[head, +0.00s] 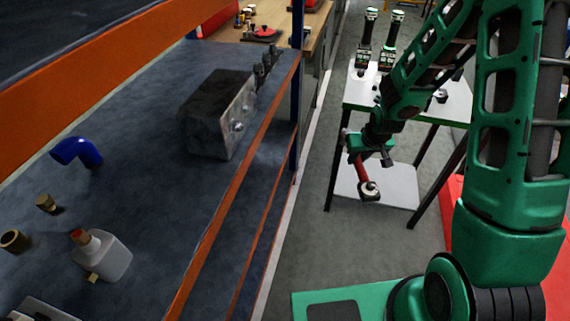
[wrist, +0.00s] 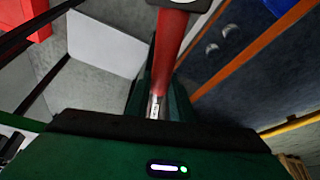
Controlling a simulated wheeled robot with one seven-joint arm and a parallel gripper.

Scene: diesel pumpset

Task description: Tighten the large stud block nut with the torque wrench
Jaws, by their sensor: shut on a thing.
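My gripper (head: 362,150) is shut on a red-handled tool with a round grey head, which I take to be the torque wrench (head: 362,172). The wrench hangs head down over the aisle, in front of the small table. In the wrist view its red shaft (wrist: 172,55) runs up from between the fingers of my gripper (wrist: 158,100), with a metal collar near them. The stud block (head: 205,120) is a dark block with a grey face on the blue-grey bench, well left of the wrench. A large stud nut (head: 237,127) shows on its right-hand face. Wrench and block are apart.
The bench has an orange edge rail (head: 232,195) and a blue post (head: 298,80) between the block and my gripper. A white bottle (head: 103,258) and blue elbow pipe (head: 77,152) stand on the bench. The small table (head: 447,105) carries two upright tools (head: 366,38).

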